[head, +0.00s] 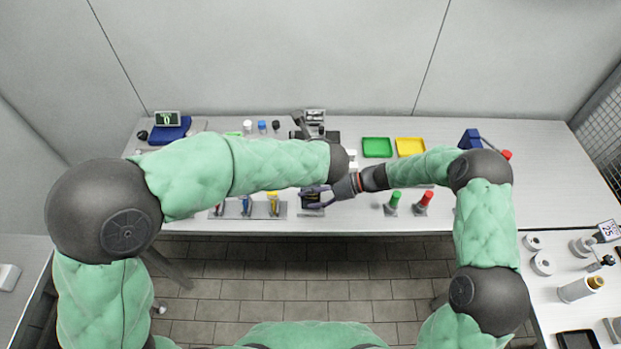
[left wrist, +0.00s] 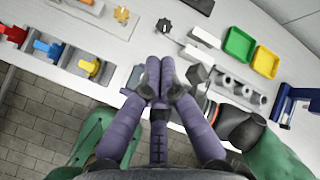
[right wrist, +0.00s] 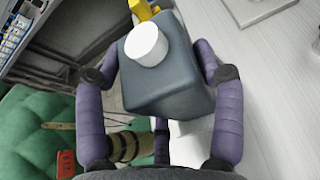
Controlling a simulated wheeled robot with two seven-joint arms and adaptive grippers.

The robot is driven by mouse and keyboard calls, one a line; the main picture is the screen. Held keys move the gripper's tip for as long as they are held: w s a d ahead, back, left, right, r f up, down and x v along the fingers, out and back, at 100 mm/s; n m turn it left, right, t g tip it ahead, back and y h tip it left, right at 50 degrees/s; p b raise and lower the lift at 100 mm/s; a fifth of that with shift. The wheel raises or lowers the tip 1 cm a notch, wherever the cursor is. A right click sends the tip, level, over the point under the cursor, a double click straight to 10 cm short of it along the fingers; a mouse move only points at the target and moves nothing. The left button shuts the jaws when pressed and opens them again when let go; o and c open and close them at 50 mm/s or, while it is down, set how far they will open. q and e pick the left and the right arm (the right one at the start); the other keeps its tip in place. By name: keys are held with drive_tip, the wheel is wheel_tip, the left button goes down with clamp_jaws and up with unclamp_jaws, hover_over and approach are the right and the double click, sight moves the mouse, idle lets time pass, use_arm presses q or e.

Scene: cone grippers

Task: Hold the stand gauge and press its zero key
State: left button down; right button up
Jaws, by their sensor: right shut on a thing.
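My right gripper (head: 318,196) is shut on the stand gauge (head: 311,200), a small dark box near the front edge of the table. In the right wrist view the gauge (right wrist: 170,88) is a dark grey block between purple fingers, with a white round knob (right wrist: 147,44) on the face toward the camera. I cannot tell whether this knob is the zero key. My left gripper (left wrist: 157,78) has its fingertips together in the left wrist view, with nothing visible between them. In the head view my left arm hides its fingers. The gauge's display does not show clearly.
Green (head: 377,147) and yellow (head: 410,147) trays lie at the back. A rack with blue, yellow and other tools (head: 247,209) sits left of the gauge. Green (head: 393,200) and red (head: 425,200) handled pieces stand right of it. A blue stand (head: 470,138) is farther right.

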use_arm(q)
drive_tip(key=shift+f, duration=0.1)
drive_tip(key=shift+f, duration=4.35)
drive_tip(key=shift+f, duration=0.15)
drive_tip(key=shift+f, duration=0.25)
drive_tip(key=shift+f, duration=0.4)
drive_tip(key=shift+r, duration=0.85)
drive_tip(key=shift+r, duration=0.1)
